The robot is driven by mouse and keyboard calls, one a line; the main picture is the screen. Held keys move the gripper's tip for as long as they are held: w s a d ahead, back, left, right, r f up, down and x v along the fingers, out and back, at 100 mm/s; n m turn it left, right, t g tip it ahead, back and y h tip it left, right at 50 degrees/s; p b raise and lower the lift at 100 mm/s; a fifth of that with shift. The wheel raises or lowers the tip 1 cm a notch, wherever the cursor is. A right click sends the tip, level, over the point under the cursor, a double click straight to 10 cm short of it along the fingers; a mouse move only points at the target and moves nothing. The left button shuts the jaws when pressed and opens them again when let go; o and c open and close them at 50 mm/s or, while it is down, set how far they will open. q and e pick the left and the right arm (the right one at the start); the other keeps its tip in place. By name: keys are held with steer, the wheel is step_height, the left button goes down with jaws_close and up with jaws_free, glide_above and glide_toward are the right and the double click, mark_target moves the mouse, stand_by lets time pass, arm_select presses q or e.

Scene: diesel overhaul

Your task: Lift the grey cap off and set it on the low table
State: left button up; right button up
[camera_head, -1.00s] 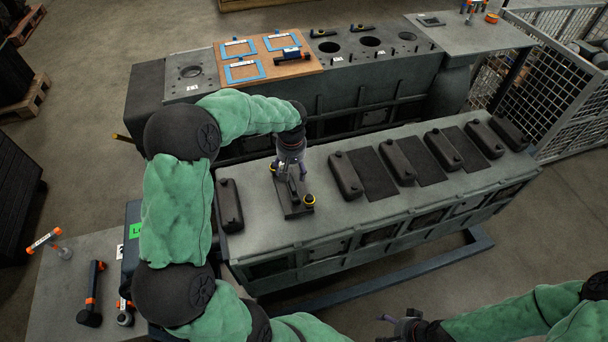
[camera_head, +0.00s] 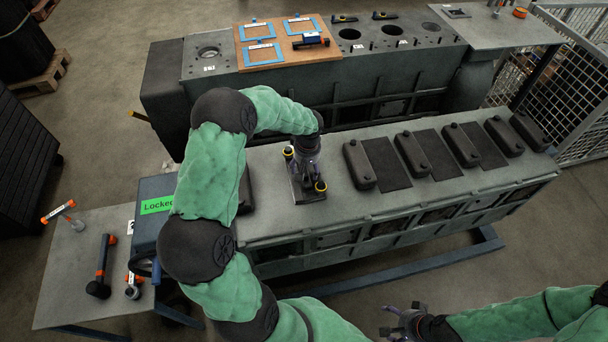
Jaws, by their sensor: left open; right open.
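A dark grey cap (camera_head: 309,195) with two yellow-topped knobs sits on the long grey engine block (camera_head: 350,207), left of the middle. My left gripper (camera_head: 303,175) points down over it, between the two knobs. Its jaws are open. It hides part of the cap, and I cannot tell whether the fingers touch it. A low grey table (camera_head: 65,290) stands at the lower left with tools on it. My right gripper (camera_head: 392,322) is open and empty at the bottom of the view, in front of the block and away from the cap.
Several black covers (camera_head: 412,155) stand along the block to the right. My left arm partly hides another at the left.

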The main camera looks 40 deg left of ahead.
arm_select(q)
steer(key=shift+f, duration=0.5)
jaws_close()
steer(key=shift+w+a+r, duration=0.15)
steer(key=shift+r, duration=0.5)
step_height(320, 180, up, 2)
steer(key=shift+r, duration=0.1)
steer(key=s+a+r+p, duration=0.2)
steer(key=s+a+r, duration=0.5)
steer(key=s+r, duration=0.4)
steer(key=shift+s, duration=0.65)
